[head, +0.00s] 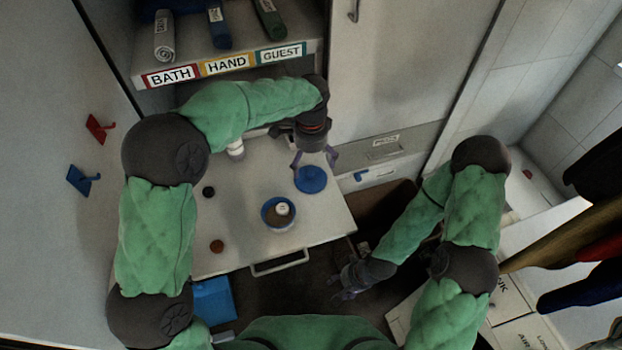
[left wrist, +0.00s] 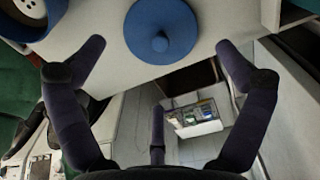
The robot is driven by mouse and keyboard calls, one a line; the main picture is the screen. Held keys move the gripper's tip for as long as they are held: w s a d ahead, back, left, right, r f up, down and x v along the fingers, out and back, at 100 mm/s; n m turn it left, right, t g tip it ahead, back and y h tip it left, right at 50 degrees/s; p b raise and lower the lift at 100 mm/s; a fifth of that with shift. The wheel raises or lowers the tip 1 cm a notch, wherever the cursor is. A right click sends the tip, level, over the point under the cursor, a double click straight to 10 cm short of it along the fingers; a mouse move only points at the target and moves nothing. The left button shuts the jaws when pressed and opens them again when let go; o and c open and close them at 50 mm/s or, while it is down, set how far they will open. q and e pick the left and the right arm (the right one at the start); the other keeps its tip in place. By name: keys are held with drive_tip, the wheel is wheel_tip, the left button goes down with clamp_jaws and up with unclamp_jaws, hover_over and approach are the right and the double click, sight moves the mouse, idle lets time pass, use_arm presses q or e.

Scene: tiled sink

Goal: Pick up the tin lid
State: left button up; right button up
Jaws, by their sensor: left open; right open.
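The tin lid (head: 311,180) is a flat blue disc lying on the pale worktop near its right edge. In the left wrist view the lid (left wrist: 160,30) shows a round knob at its centre. My left gripper (head: 314,160) is open and empty, close by the lid on its far side; the lid shows beyond and between its spread fingers in the left wrist view. The blue tin (head: 265,216) stands uncovered to the lid's lower left, with a white item inside. My right gripper (head: 343,283) is open, low beside the worktop and away from the lid.
A dark round item (head: 208,192) and a brown one (head: 217,246) lie on the left. A shelf labelled BATH, HAND and GUEST (head: 226,63) holds rolled towels behind.

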sight(311, 173)
use_arm(q)
wheel_tip(311, 173, down, 6)
drive_tip(key=b, duration=0.2)
drive_tip(key=shift+f+b, duration=0.25)
drive_tip(key=shift+b, duration=0.1)
